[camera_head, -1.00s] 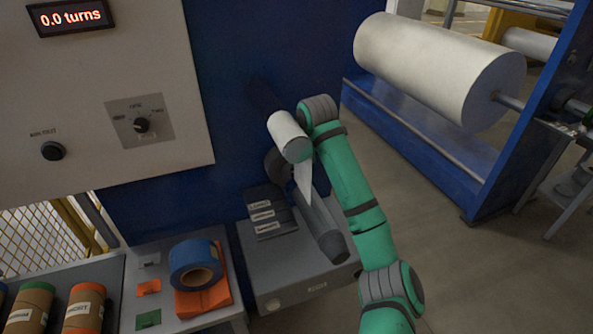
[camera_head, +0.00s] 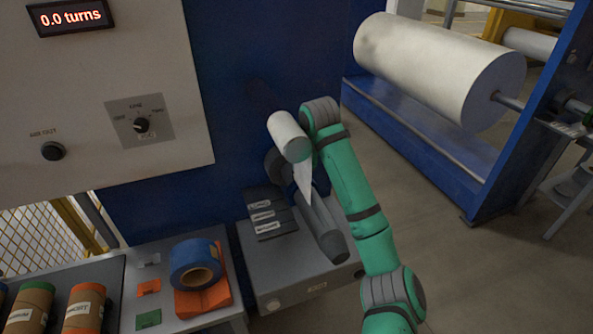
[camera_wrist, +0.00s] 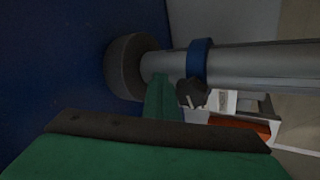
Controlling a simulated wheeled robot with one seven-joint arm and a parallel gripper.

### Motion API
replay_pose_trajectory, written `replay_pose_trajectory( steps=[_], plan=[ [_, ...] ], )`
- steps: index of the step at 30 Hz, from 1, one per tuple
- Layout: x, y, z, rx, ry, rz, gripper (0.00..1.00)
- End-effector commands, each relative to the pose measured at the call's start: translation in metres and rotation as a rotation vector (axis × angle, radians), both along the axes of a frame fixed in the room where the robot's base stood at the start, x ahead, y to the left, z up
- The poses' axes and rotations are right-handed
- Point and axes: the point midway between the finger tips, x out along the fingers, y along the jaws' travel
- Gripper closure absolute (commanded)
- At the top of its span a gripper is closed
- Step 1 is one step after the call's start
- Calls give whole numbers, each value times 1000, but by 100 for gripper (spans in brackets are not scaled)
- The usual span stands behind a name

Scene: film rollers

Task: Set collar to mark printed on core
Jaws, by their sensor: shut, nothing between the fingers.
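A blue ring-shaped collar (camera_wrist: 201,62) sits around a grey metal core (camera_wrist: 262,63) in the wrist view. A small dark knob-like part (camera_wrist: 193,93) is just below the collar. My gripper (camera_wrist: 161,84) is shut and empty, its green fingers just left of the collar and close to the core, near a dark round flange (camera_wrist: 124,68). I cannot tell whether the fingers touch the core or collar. In the head view the grey core (camera_head: 322,237) shows below a white roll (camera_head: 288,135), but my arm and the hanging film hide the collar and gripper. No printed mark is readable.
A blue machine wall (camera_wrist: 70,60) is close on the left of the wrist view. White film (camera_head: 303,183) hangs before the core. A grey bench (camera_head: 290,283) stands below, beside a blue tape roll (camera_head: 196,264). A large white roll (camera_head: 435,65) is at right.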

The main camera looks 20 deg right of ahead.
Motion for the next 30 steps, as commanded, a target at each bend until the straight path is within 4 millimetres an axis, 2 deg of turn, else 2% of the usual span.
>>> replay_pose_trajectory(
  steps=[22,30],
  plan=[
    [-20,-1,0,0,1,0,100],
    [-14,0,0,0,1,0,100]
  ],
)
